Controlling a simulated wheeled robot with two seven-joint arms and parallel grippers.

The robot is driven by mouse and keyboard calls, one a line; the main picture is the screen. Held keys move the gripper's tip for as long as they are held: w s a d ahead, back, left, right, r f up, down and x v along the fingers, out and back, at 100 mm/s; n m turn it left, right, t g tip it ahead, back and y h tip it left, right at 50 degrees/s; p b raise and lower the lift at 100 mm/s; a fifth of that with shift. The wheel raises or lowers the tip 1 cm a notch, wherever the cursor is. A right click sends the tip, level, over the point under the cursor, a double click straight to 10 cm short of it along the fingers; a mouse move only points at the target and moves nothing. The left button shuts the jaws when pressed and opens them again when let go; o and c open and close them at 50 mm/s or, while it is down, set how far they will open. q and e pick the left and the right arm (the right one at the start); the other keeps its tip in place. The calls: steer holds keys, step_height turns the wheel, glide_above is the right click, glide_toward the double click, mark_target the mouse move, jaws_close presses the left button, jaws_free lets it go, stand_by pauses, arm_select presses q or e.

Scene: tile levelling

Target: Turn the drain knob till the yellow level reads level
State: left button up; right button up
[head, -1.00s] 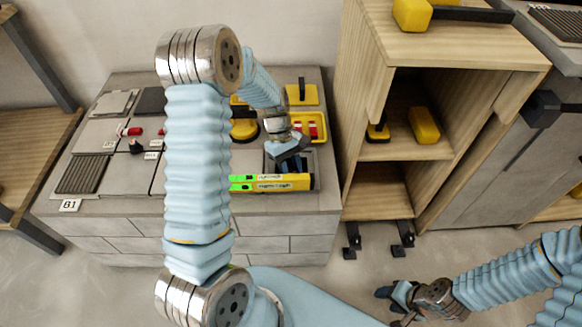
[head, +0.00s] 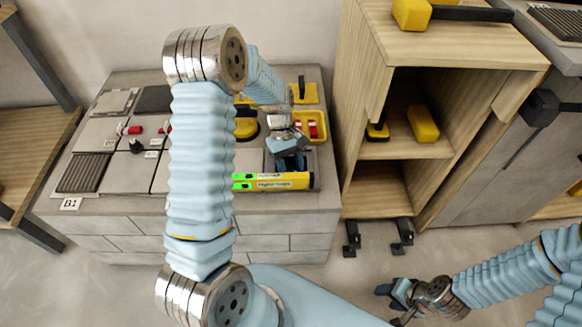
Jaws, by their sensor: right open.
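The yellow level (head: 290,182) lies near the bench's front edge, with a bright green part at its left; my arm hides its left end, and its reading is too small to make out. My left gripper (head: 291,161) points down just behind the level, over a dark grey tile; its fingers are too small to tell open or shut. Any knob under it is hidden. A small black knob (head: 137,146) stands on a tile at the left; I cannot tell whether it is the drain knob. My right gripper (head: 384,291) is open, low at the lower right, away from the bench.
The grey bench (head: 130,203) also bears red pieces (head: 133,130), a yellow tray (head: 323,121) with red parts and a yellow-black tool (head: 246,127). A wooden shelf (head: 385,205) stands close on the right. Open floor lies in front.

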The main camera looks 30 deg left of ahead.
arm_select(q)
steer(key=v, duration=1.3)
steer(key=shift+a+r, duration=0.15)
steer(key=shift+r, duration=0.25)
